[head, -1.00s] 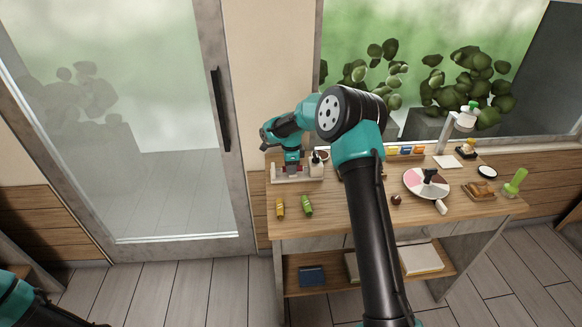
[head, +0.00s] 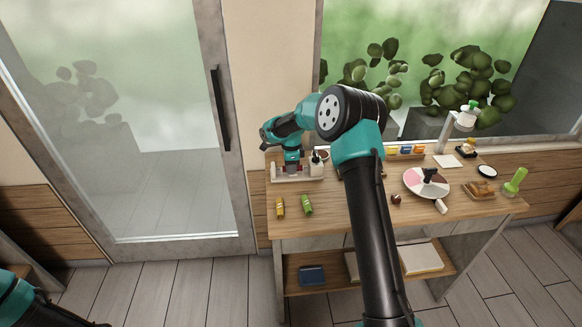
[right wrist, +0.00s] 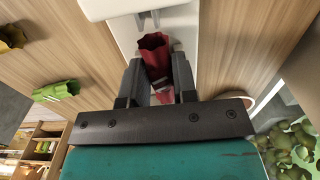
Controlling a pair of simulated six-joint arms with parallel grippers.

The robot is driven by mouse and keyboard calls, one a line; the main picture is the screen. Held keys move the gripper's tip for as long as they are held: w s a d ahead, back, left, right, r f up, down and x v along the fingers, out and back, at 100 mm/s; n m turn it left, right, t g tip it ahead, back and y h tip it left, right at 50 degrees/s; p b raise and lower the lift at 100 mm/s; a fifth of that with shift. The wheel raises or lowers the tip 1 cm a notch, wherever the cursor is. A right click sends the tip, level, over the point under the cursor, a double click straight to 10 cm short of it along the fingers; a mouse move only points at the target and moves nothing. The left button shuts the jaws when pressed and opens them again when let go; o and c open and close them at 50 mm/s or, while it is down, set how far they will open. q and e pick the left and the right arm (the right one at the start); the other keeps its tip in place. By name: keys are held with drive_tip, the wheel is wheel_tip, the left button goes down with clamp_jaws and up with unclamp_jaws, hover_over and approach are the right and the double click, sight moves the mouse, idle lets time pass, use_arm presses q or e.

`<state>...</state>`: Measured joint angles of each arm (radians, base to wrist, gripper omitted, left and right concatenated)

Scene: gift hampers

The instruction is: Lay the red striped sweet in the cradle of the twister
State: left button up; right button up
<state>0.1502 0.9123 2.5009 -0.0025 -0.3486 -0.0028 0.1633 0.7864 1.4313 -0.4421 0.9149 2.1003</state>
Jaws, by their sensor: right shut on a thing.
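The red striped sweet (right wrist: 153,50) is between the fingers of my right gripper (right wrist: 157,82) in the right wrist view. The gripper is shut on it. Part of the sweet is hidden by the fingers. The twister's pale body (right wrist: 194,45) lies beneath the sweet; I cannot tell whether they touch. In the head view the twister (head: 312,179) is at the table's back left, and my right gripper (head: 292,167) is over it. The cradle is mostly hidden there. Only part of my left arm shows at the lower left; its gripper is out of view.
A yellow sweet (head: 280,208) and a green sweet (head: 306,205) lie in front of the twister. A round pink and white disc (head: 418,182), a brown ball (head: 396,199) and a green bottle-like item (head: 515,182) are on the right. My right arm hides the table's middle.

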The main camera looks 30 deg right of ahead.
drive_tip(key=o, duration=0.8)
drive_tip(key=shift+r, duration=0.1)
wheel_tip(320, 180, up, 17)
drive_tip(key=shift+r, duration=0.1)
idle(0.4)
idle(0.7)
